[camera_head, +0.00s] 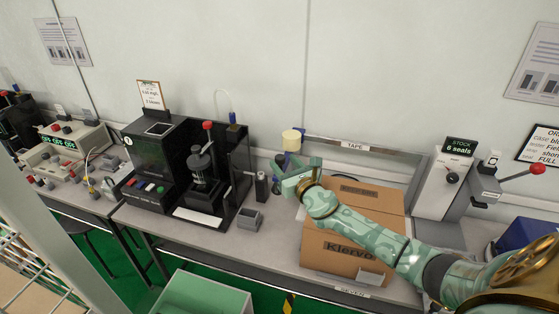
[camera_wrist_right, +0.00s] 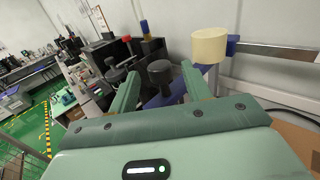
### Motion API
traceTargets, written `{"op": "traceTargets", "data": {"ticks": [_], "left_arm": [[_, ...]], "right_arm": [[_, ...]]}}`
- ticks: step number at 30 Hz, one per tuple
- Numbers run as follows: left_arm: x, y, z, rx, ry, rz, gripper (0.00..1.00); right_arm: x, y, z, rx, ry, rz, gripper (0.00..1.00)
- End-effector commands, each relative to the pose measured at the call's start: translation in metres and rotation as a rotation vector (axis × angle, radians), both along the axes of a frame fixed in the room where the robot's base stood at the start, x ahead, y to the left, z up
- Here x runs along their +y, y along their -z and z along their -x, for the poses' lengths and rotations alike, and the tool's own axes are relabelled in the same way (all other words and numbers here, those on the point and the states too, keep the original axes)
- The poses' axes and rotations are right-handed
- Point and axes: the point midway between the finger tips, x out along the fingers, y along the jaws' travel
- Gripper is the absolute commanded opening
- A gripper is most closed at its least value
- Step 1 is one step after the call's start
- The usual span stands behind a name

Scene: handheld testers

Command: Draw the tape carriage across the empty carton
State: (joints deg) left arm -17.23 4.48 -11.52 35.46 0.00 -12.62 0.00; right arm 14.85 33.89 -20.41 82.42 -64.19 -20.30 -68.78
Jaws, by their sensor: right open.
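The tape carriage (camera_head: 291,141) carries a cream tape roll and sits at the left end of the rail labelled TAPE. In the right wrist view its roll (camera_wrist_right: 209,46) stands right of my fingers, and a dark round knob (camera_wrist_right: 160,72) on a blue part shows between them. My right gripper (camera_head: 283,175) is open, just below the carriage. In the wrist view its fingers (camera_wrist_right: 158,88) stand on either side of the knob; I cannot tell whether they touch it. The brown carton (camera_head: 340,250) stands closed under the rail, partly hidden by my right arm. My left gripper is not in view.
The black tester (camera_head: 155,165) with a red-topped lever stands left of my gripper, and a small grey box (camera_head: 249,218) in front of it. A seal dispenser (camera_head: 445,185) with a red-knobbed lever stands right of the carton. A green bin (camera_head: 200,296) is below the bench.

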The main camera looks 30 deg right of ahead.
Motion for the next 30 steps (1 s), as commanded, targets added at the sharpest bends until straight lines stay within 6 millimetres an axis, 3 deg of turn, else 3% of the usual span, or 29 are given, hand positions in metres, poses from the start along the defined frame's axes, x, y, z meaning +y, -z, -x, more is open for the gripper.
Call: {"op": "traceTargets", "data": {"ticks": [6, 17, 22, 30], "left_arm": [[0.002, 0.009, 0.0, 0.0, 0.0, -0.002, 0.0], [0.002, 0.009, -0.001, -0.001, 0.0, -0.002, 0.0], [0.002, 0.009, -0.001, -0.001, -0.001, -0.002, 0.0], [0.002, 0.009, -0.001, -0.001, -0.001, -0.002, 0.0]], "right_arm": [[-0.002, 0.001, -0.029, 0.0, 0.0, -0.001, 0.49], [-0.002, 0.0, -0.035, 0.001, -0.001, -0.002, 0.49], [-0.002, 0.0, -0.034, 0.001, -0.001, -0.002, 0.01], [-0.004, 0.001, -0.033, 0.002, 0.0, -0.001, 0.0]]}}
